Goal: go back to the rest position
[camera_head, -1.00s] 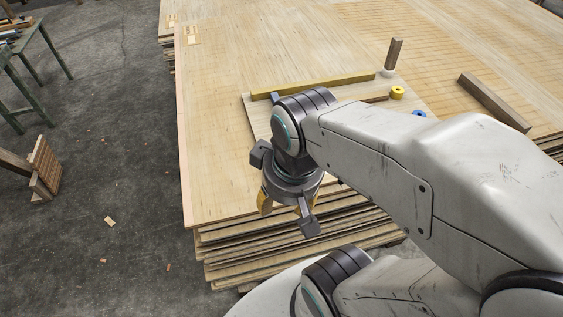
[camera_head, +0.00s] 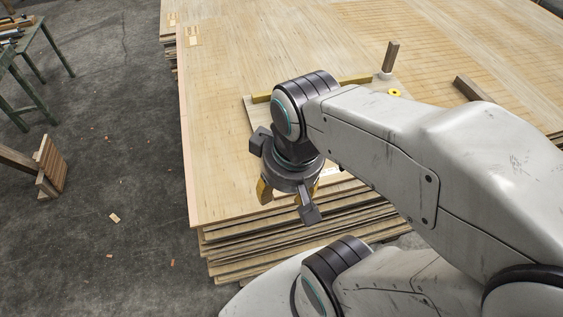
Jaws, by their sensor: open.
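My gripper (camera_head: 287,192) hangs at the end of my arm, above the near edge of the veneer stack (camera_head: 222,150). Its yellow-tipped fingers are apart, and I see nothing between them. My arm reaches in from the right and hides much of the stack's near right part.
A board (camera_head: 252,113) with a yellow strip (camera_head: 356,80) along its far side lies on the stack, partly hidden by my arm. Open floor (camera_head: 110,170) lies left.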

